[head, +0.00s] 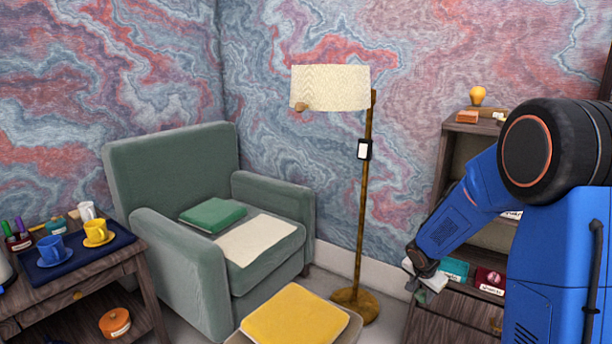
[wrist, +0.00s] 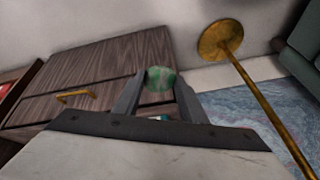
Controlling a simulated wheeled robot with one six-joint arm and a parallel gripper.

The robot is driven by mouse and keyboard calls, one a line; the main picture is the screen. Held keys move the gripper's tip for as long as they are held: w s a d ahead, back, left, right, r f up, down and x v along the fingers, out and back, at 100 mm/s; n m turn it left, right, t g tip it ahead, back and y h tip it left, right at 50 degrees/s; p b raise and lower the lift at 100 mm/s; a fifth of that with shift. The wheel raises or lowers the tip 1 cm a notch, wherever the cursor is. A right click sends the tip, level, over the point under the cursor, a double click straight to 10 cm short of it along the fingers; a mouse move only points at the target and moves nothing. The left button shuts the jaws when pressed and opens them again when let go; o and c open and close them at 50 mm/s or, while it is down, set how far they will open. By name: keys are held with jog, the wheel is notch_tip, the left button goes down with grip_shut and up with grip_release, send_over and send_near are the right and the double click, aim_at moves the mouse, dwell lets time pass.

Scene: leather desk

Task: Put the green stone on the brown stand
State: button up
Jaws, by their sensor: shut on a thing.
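The green stone (wrist: 160,78) is a mottled, rounded green lump between the fingertips of my gripper (wrist: 158,88) in the wrist view. My gripper is shut on it and holds it off any surface. In the head view my gripper (head: 420,284) is low at the right, by the front of the dark shelf unit, and the stone (head: 421,297) shows only as a small green patch. A small brown block (head: 467,117) on top of the shelf unit may be the brown stand, but I cannot tell for sure. It is well above my gripper.
The shelf unit (head: 447,160) holds a teal box (head: 454,268) and a dark red box (head: 490,279) near my gripper. A floor lamp (head: 366,210) stands left of my gripper. An armchair (head: 180,165) is further left.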

jog(key=w+a+f+n+y, duration=0.2)
jog(key=w+a+f+n, duration=0.35)
jog(key=f, duration=0.25)
jog(key=w+a+f+n+y, duration=0.2)
jog(key=w+a+f+n, duration=0.2)
jog(key=f+n, duration=0.25)
jog(key=s+f, duration=0.6)
jog(key=f, duration=0.3)
jog(key=shift+s+d+m, duration=0.25)
jog(key=shift+d+m, duration=0.05)
jog(key=shift+m, duration=0.1)
dwell(0.3)
